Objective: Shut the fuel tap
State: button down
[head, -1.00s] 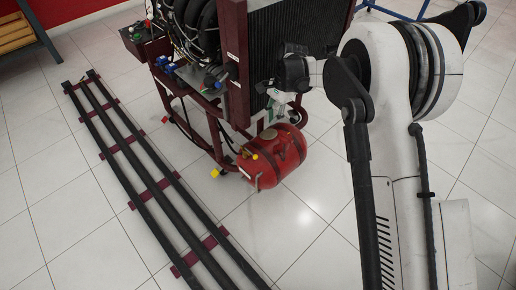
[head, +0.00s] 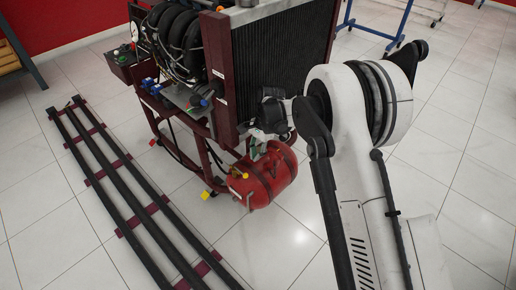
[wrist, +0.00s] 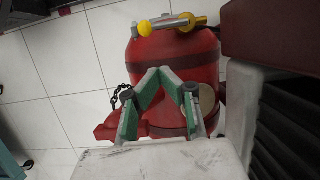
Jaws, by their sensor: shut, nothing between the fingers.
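The red tank (head: 272,182) stands low beside the engine frame. The yellow parts of the fuel tap show at its left end (head: 238,175). In the wrist view, the tap's handle is a silver lever (wrist: 172,22) with a yellow ball knob (wrist: 145,28) at its left end and a brass-coloured part at its right. It lies across the tank's far end. My gripper (head: 258,152) is over the upper left part of the tank in the head view. In the wrist view its green-padded fingers (wrist: 163,74) are shut and empty, apart from the lever.
The radiator (head: 283,75) and its dark red frame (head: 217,90) stand close beside my gripper. A dark chain (wrist: 118,95) hangs by the tank. Black rails (head: 125,195) lie on the floor at left. The tiled floor in front of the tank is clear.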

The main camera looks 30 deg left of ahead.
aim_at(240, 172)
jog(key=shift+x, duration=1.05)
jog(key=shift+s+a+b, duration=0.2)
jog(key=shift+s+b, duration=0.5)
jog(key=shift+s, duration=0.5)
jog(key=shift+s+a+f, duration=0.15)
jog(key=shift+s, duration=0.5)
jog(key=shift+s+m, duration=0.3)
jog(key=shift+m, duration=0.4)
